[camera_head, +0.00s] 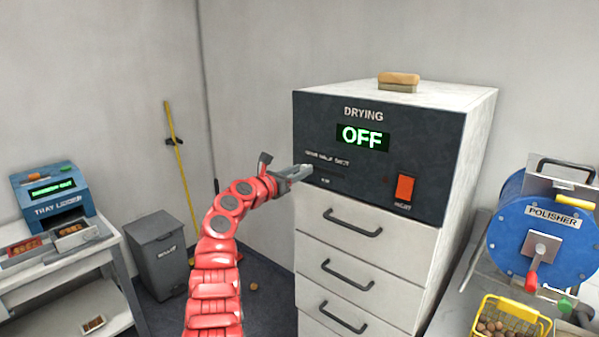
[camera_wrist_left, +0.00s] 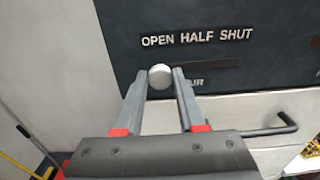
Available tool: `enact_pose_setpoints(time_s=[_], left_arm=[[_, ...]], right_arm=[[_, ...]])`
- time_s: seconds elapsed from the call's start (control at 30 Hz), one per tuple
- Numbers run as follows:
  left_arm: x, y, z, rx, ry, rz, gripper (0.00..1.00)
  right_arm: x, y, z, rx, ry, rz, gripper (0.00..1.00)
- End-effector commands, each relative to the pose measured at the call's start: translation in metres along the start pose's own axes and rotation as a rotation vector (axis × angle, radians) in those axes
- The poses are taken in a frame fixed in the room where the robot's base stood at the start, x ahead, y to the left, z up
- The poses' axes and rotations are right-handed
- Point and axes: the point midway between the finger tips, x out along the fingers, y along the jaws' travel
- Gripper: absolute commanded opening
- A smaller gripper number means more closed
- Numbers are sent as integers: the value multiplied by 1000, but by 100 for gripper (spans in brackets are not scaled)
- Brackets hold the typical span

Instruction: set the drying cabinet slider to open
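The drying cabinet (camera_head: 366,247) stands at centre right in the head view, its dark panel reading OFF. The slider's round pale knob (camera_wrist_left: 160,76) shows in the left wrist view at the left end of its slot (camera_wrist_left: 215,71), under the word OPEN. My left gripper (camera_head: 303,171) is at the panel's left side. In the wrist view its fingertips (camera_wrist_left: 160,73) stand on both sides of the knob, which fills the gap between them. In the head view the gripper hides the knob. My right gripper is not in view.
A red switch (camera_head: 404,188) sits on the panel's right. Drawer handles (camera_head: 352,222) stick out below. A wooden brush (camera_head: 398,80) lies on top of the cabinet. A blue polisher (camera_head: 540,240) and a yellow basket (camera_head: 512,318) stand at right, a grey bin (camera_head: 158,255) at left.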

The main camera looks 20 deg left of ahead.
Motion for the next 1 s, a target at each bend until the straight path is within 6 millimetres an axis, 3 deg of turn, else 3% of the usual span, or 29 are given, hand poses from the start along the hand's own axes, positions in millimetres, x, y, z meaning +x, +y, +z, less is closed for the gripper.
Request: enact_pose_setpoints(time_s=[0.03,0.2,0.53,0.67,0.8,1.0], left_arm=[[-2,3,3,2,-6,8,40],[-1,2,3,2,-5,6,69],[-2,1,1,2,-4,3,69],[-11,2,-1,2,-4,5,69],[-31,-1,-2,9,-1,0,69],[-81,2,-6,9,1,6,69]], right_arm=[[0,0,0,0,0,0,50],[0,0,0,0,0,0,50],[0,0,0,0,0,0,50],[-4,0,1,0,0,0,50],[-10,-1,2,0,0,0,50],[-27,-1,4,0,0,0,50]])
